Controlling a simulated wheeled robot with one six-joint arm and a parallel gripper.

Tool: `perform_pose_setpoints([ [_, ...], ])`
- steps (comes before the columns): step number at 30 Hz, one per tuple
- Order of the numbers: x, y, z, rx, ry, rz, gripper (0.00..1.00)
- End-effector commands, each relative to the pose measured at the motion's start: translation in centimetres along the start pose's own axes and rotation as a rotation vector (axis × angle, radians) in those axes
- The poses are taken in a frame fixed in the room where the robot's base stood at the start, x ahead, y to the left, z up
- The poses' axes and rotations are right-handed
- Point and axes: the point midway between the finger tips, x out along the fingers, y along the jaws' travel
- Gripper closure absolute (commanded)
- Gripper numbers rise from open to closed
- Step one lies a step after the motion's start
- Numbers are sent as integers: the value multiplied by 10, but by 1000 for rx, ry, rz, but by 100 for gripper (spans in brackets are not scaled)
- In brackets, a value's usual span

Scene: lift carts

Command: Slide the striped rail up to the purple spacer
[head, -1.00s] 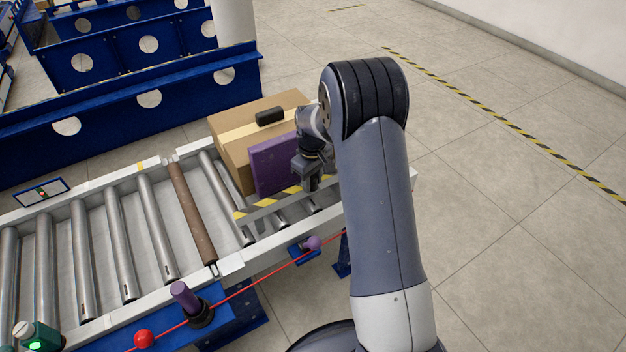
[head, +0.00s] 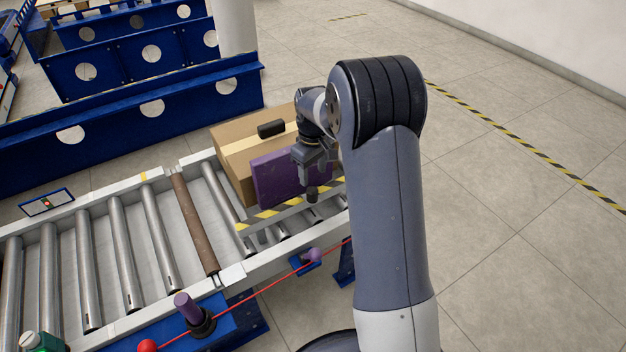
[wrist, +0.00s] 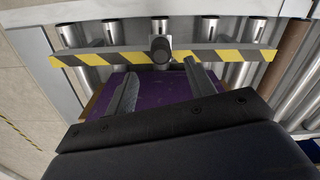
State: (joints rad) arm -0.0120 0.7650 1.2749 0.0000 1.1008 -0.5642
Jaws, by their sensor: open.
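The yellow-and-black striped rail (head: 265,216) lies across the rollers in front of the purple spacer (head: 275,182). The spacer stands upright against the cardboard box. In the head view the rail's face is right by the spacer's foot; I cannot tell whether they touch. In the wrist view the rail (wrist: 100,57) runs across the top, with the purple spacer (wrist: 175,84) close along it. A dark round knob (head: 312,194) sits at the rail's middle. My gripper (head: 314,172) is open and empty just above the knob; its fingers (wrist: 160,70) are spread apart.
The cardboard box (head: 232,160) stands behind the spacer with a black object (head: 271,129) on top. A brown roller (head: 195,222) crosses the conveyor to the left. A purple-topped post (head: 187,306) and red cord (head: 260,293) run along the near side.

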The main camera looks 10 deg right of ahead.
Motion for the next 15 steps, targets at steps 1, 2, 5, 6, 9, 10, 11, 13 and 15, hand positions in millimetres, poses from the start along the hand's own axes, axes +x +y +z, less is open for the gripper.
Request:
perform_pose_setpoints([
  [1,-9,0,0,0,1,1,48],
  [2,-12,0,0,0,1,0,48],
  [5,-19,0,0,0,1,0,48],
  [6,-21,0,0,0,0,0,48],
  [9,-22,0,0,0,-1,0,48],
  [10,-22,0,0,0,-1,0,48],
  [11,-22,0,0,0,-1,-1,48],
  [13,-22,0,0,0,-1,0,48],
  [15,-22,0,0,0,-1,-1,50],
])
